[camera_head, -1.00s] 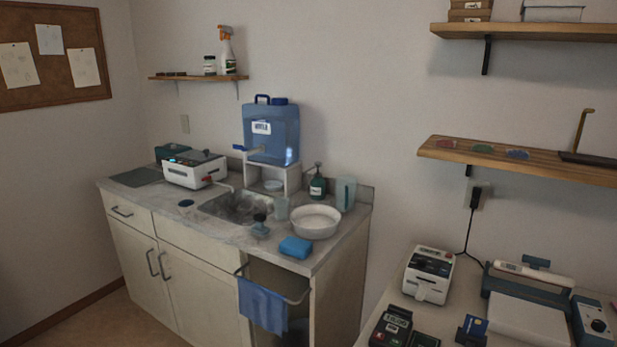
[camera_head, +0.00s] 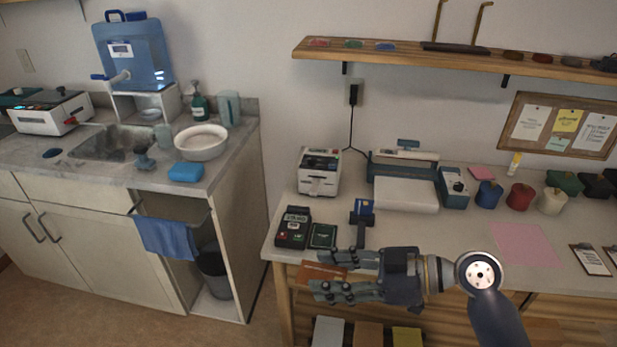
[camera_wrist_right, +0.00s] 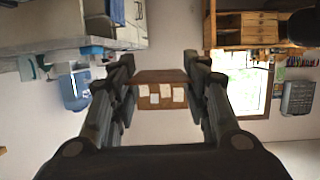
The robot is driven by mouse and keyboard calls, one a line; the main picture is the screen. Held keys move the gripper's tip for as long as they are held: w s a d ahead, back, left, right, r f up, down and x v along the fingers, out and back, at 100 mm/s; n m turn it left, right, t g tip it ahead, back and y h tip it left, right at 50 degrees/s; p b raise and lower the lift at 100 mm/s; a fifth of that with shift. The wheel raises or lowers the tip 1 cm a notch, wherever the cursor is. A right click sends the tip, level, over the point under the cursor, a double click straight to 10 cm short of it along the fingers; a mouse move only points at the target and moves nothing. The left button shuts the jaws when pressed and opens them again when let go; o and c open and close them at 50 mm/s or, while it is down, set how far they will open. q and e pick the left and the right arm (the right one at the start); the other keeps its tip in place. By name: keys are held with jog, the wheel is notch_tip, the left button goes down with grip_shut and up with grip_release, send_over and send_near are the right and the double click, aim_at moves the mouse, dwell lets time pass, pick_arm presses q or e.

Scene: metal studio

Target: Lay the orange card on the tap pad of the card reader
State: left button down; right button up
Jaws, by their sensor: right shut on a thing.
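The orange card (camera_head: 322,272) is held between the fingers of my right gripper (camera_head: 332,274), over the front edge of the right-hand counter. The fingers cover part of it. In the right wrist view, the fingers (camera_wrist_right: 160,95) flank a brown patch, and I cannot tell the card there from the board behind. The dark card reader (camera_head: 293,226) stands near the counter's left front corner. Its dark green square tap pad (camera_head: 323,236) lies just right of it. The gripper and card are nearer to me than the pad and apart from it. My left gripper is out of view.
A stand with a blue card (camera_head: 362,211) is right of the pad. A white device (camera_head: 319,171) with a cable is behind the reader. A sealer-like machine (camera_head: 405,182) and several coloured pots stand farther right. The sink cabinet (camera_head: 160,215) is left, across a floor gap.

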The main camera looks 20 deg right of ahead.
aim_at(341, 268)
jog(key=w+d+f+m+t+h, duration=0.1)
jog(key=w+d+f+m, duration=0.1)
jog(key=w+d+f+m+t+h, duration=0.1)
jog(key=d+f+m+t+h, duration=0.1)
jog(key=shift+w+f, duration=0.3)
jog(key=shift+w, duration=0.1)
jog(key=d+f+m+h, duration=0.3)
jog(key=d+m+h, duration=0.3)
jog(key=d+h, duration=0.2)
jog(key=d+f+m+t+h, duration=0.1)
jog(key=d+f+m+h, duration=0.2)
jog(key=d+m+h, duration=0.4)
jog(key=shift+s+d+f+h, duration=0.15)
jog(key=shift+d+f+h, duration=0.05)
jog(key=shift+d+h, duration=0.85)
